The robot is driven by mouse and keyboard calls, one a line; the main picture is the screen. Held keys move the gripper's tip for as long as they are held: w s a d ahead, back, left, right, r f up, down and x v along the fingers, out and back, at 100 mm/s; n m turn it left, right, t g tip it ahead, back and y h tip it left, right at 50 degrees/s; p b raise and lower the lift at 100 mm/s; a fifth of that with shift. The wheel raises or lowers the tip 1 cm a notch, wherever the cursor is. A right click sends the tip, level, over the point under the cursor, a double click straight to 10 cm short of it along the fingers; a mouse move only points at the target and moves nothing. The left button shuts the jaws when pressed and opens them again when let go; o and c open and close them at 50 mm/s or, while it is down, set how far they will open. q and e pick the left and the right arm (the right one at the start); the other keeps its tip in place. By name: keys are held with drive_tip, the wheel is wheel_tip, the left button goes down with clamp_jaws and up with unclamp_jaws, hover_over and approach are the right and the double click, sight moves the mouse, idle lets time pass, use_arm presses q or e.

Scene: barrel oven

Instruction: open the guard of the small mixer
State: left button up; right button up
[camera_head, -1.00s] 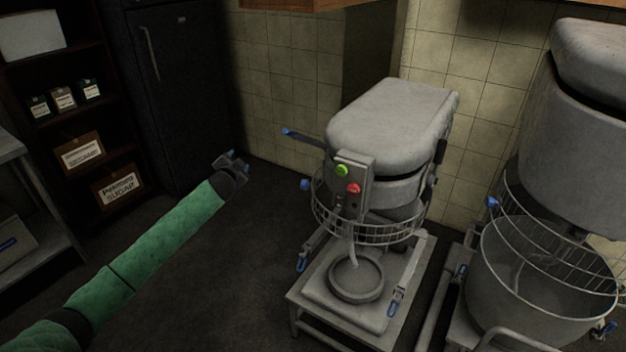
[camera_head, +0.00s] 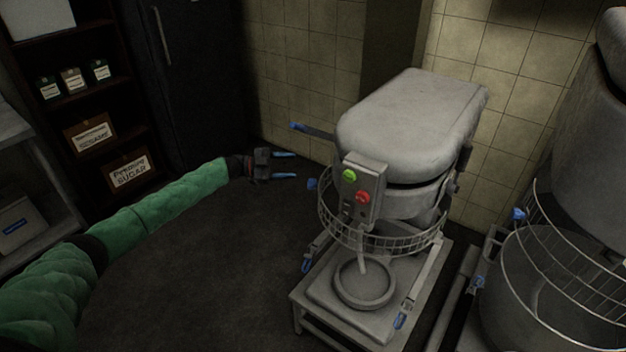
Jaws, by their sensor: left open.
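The small mixer (camera_head: 410,120) is grey and stands on a low metal stand in the middle right. Its wire guard (camera_head: 385,241) curves around the front below the head. A small blue handle (camera_head: 312,184) sits at the guard's left end. A control box with a green and a red button (camera_head: 364,187) is on the mixer's front. My left gripper (camera_head: 285,165) is open and empty, its two blue-tipped fingers pointing right. In the picture it is just left of and slightly above the blue guard handle, with a gap between them. My right gripper is not in view.
A blue-tipped lever (camera_head: 312,131) sticks out left from the mixer's head. A larger mixer (camera_head: 580,150) with its own wire guard stands at the right. Shelves with boxes (camera_head: 128,172) and a dark fridge (camera_head: 185,70) are at the left. The floor (camera_head: 220,260) before the mixer is clear.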

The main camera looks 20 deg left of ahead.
use_arm(q)
drive_tip(key=s+d+m+g+h, duration=0.1)
drive_tip(key=s+g, duration=0.5)
drive_tip(key=s+d+p, duration=0.1)
drive_tip(key=d+p, duration=0.2)
drive_tip(key=d, duration=0.4)
drive_tip(key=shift+d+r+n, duration=0.25)
drive_tip(key=shift+d+n, duration=0.05)
drive_tip(key=shift+d, duration=0.1)
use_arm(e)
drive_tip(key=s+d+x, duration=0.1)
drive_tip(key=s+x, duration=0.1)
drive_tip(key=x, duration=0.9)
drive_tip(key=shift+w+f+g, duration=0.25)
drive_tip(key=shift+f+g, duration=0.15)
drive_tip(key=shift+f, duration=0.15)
use_arm(q)
clamp_jaws()
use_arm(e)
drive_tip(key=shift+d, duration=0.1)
